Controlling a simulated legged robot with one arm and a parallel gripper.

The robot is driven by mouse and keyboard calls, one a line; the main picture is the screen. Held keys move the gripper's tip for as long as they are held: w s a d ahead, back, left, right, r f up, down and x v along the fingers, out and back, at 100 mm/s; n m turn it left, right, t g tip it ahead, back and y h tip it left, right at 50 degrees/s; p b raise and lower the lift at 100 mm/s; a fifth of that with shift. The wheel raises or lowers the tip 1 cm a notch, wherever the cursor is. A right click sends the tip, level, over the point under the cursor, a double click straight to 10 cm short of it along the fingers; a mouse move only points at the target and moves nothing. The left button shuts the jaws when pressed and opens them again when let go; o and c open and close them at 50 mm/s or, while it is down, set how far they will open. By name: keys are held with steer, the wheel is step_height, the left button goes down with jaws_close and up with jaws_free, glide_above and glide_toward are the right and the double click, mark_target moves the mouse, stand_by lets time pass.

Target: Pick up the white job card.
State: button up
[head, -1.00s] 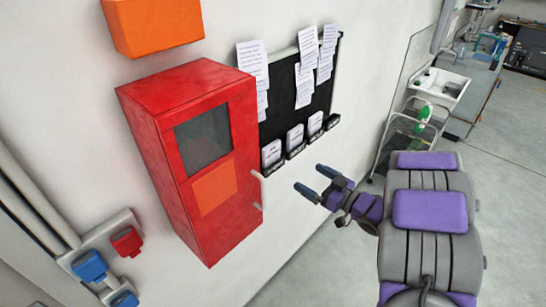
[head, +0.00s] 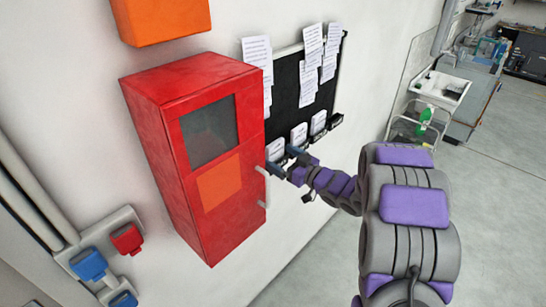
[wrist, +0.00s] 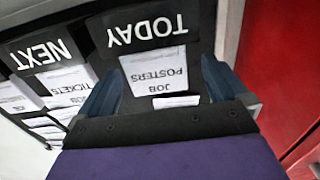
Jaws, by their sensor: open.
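In the wrist view, a white job card (wrist: 155,75) reading "JOB POSTERS" stands in a black holder labelled "TODAY" (wrist: 145,30), with the lettering upside down. My gripper (wrist: 160,70) is open, with one blue-grey finger on each side of this card. I cannot tell whether the fingers touch it. In the head view, my gripper (head: 282,160) is at the leftmost holder under the black board, next to the red cabinet. The white card (head: 276,147) there shows just above the fingers, its lower part hidden.
The red cabinet (head: 195,155) stands close on the left, its handles near my gripper. More white cards (head: 299,134) sit in holders to the right. Paper sheets (head: 311,60) hang on the black board (head: 288,95). The floor (head: 500,220) at right is clear.

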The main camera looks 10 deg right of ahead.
mark_target(277, 154)
steer(key=x, duration=0.2)
steer(key=shift+w+f+b, duration=0.15)
steer(key=shift+w+b, duration=0.2)
steer(key=shift+w, duration=0.6)
steer(key=shift+a, duration=0.1)
steer(key=shift+a, duration=0.1)
steer(key=shift+a, duration=0.15)
steer(key=c, duration=0.9)
